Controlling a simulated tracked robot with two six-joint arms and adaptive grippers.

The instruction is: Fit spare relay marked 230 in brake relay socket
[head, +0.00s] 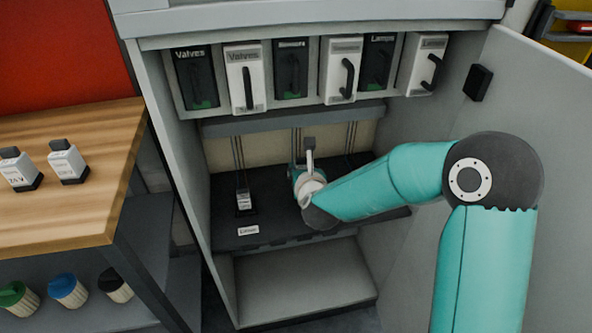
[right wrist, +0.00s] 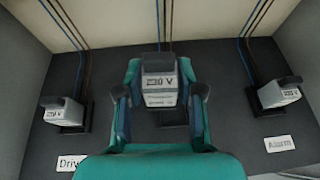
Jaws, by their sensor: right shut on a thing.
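A white relay with a dark grey end (right wrist: 159,82) is between the fingers of my right gripper (right wrist: 160,96). Its marking reads upside down and looks like 230 V. A dark socket (right wrist: 173,118) shows just below it in the right wrist view; I cannot tell whether they touch. The label of this middle position is hidden. My left gripper is not in view.
Relays stand in the left socket (right wrist: 64,110), labelled Drive, and the right one (right wrist: 278,93), labelled Alarm. Two loose relays (head: 19,169) (head: 67,160) stand on the wooden bench (head: 75,215). The cabinet door (head: 530,110) is open at right.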

